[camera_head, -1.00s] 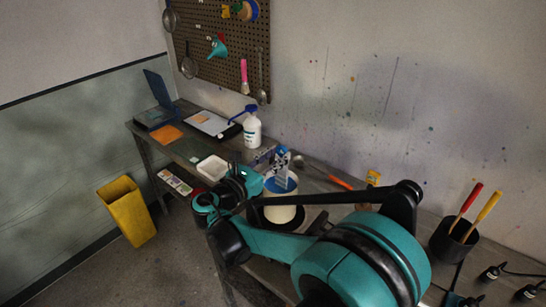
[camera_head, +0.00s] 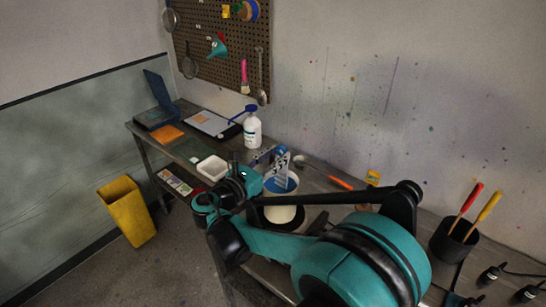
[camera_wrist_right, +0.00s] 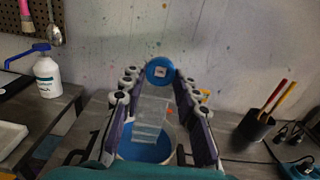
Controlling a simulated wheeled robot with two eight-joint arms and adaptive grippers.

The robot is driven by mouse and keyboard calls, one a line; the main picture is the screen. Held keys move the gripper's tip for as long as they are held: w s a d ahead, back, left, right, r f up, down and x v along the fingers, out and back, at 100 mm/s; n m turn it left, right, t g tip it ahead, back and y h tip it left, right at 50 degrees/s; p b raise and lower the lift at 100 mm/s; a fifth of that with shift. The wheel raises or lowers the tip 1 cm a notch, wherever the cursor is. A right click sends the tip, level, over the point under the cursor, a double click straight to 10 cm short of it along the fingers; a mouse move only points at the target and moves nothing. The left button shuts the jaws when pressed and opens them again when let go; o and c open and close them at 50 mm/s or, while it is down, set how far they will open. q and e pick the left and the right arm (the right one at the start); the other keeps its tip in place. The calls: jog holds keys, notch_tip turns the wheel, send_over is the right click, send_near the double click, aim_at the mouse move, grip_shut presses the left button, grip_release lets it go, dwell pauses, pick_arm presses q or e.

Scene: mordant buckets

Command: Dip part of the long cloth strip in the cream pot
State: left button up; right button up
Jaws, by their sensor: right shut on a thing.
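The cream pot (camera_head: 279,214) stands on the bench, with blue liquid inside that also shows in the wrist view (camera_wrist_right: 145,149). My right gripper (camera_wrist_right: 159,76) is above the pot, its fingers on either side of a round blue piece (camera_wrist_right: 160,66). The pale, translucent cloth strip (camera_wrist_right: 152,117) hangs below this piece between the fingers, over the blue liquid. In the head view the strip (camera_head: 283,166) hangs at the pot's mouth. I cannot tell whether its lower end touches the liquid. My left gripper is not in view.
A white bottle with a blue pump (camera_head: 252,131) and a white tray (camera_head: 212,168) stand to the left. A black cup (camera_head: 451,243) with red and yellow handles is to the right. A ladle with an orange handle (camera_head: 340,183) lies behind the pot. A yellow bin (camera_head: 128,213) is on the floor.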

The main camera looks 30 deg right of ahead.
jog(key=shift+s+d, duration=0.15)
jog(key=shift+d, duration=0.15)
jog(key=shift+w+a, duration=0.35)
jog(key=shift+a, duration=0.45)
jog(key=shift+s+d, duration=0.35)
jog(key=shift+d, duration=0.45)
notch_tip(320, 180, up, 7)
jog(key=p, duration=0.5)
jog(key=shift+r, duration=0.1)
jog(key=shift+p, duration=0.3)
dwell(2.0)
